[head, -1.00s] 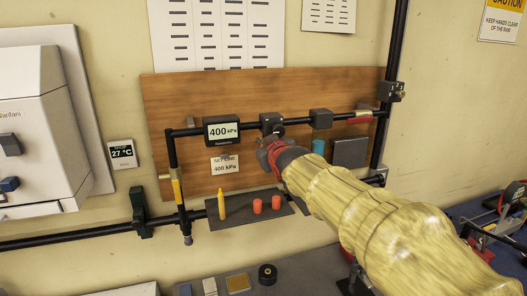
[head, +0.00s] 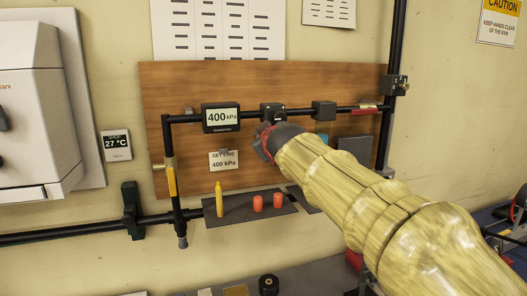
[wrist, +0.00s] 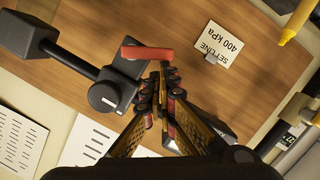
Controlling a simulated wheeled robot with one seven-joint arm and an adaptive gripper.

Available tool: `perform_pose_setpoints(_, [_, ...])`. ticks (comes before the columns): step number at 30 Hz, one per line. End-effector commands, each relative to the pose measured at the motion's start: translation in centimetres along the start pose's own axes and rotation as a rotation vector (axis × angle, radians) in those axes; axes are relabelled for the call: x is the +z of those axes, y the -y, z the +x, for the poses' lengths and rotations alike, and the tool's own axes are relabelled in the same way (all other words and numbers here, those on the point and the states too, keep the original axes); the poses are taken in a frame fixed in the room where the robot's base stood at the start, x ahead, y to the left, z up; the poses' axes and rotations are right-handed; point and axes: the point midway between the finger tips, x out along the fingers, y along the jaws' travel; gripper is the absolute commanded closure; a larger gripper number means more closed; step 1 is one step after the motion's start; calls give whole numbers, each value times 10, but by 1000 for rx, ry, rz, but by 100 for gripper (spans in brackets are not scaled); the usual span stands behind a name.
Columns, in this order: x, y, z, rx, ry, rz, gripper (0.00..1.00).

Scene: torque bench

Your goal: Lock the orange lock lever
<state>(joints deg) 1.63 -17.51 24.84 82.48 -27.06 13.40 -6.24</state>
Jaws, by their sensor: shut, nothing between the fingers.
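The lock lever (wrist: 148,53), orange-red in the wrist view, lies across the end of a black block on the pipe. In the head view my gripper (head: 264,143) is just below the black block (head: 273,114) on the pipe. My gripper and arm hide most of the lever there.
A gauge (head: 220,117) reads 400 kPa, above a SET LINE 400 kPa card (head: 223,160). A dark shelf (head: 240,208) below holds a yellow bottle-like piece (head: 219,199) and two red cylinders. Another black block (head: 324,108) and a red handle (head: 364,112) are on the pipe to the right.

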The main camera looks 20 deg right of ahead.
Motion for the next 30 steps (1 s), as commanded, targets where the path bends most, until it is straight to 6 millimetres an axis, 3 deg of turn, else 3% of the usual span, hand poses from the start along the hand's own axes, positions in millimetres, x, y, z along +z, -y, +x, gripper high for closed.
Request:
perform_pose_setpoints(17, [15,14,4,67,-1,-269,100])
perform_pose_setpoints(30, [35,22,9,162,0,-648,100])
